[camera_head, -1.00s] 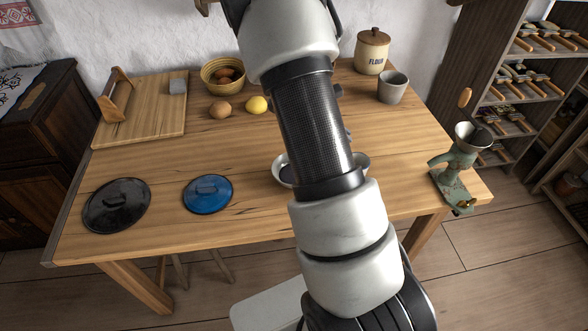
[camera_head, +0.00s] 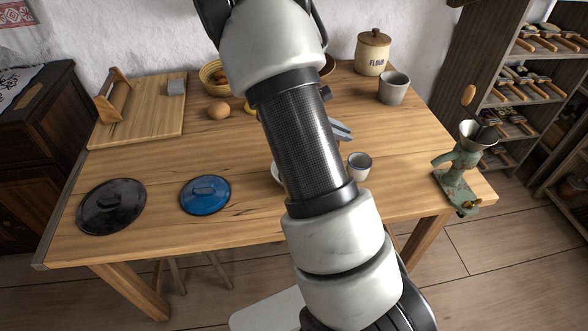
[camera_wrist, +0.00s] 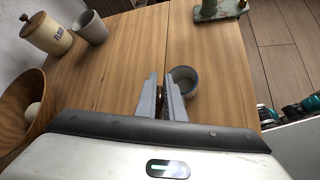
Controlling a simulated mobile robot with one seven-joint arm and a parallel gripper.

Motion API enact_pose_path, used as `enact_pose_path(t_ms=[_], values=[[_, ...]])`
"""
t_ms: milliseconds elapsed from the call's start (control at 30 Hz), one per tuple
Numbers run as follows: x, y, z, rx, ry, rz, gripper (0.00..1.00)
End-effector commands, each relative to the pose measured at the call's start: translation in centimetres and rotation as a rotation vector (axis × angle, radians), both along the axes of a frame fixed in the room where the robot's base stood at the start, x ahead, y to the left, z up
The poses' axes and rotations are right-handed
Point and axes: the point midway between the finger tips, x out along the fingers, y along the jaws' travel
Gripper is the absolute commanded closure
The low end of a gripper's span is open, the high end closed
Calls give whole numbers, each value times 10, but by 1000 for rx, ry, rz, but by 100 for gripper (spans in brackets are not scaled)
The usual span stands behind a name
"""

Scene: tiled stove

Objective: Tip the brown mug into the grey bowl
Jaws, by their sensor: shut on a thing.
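My gripper (camera_wrist: 161,98) shows in the wrist view with its two grey fingers close together. A small brown piece (camera_wrist: 160,104) shows between them, apparently part of the brown mug; the rest of the mug is hidden. In the head view the finger ends (camera_head: 342,130) stick out right of my arm, above the table. A pale rim (camera_head: 276,173), probably the grey bowl, shows left of my arm, which hides most of it. A small pale cup (camera_head: 358,166) stands upright right of the arm; it also shows beside the fingers in the wrist view (camera_wrist: 184,82).
A flour jar (camera_head: 373,52) and a tall grey cup (camera_head: 392,89) stand at the back right. A green grinder (camera_head: 460,172) is at the right edge. Two lids, black (camera_head: 111,206) and blue (camera_head: 205,195), lie at the front left. A wooden bowl (camera_wrist: 18,105) is at the wrist view's left.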

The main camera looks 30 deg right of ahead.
Motion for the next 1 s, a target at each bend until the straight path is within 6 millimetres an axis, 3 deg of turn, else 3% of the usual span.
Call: enact_pose_path(t_ms=[1000], values=[[0,8,-2,-138,-8,-1,100]])
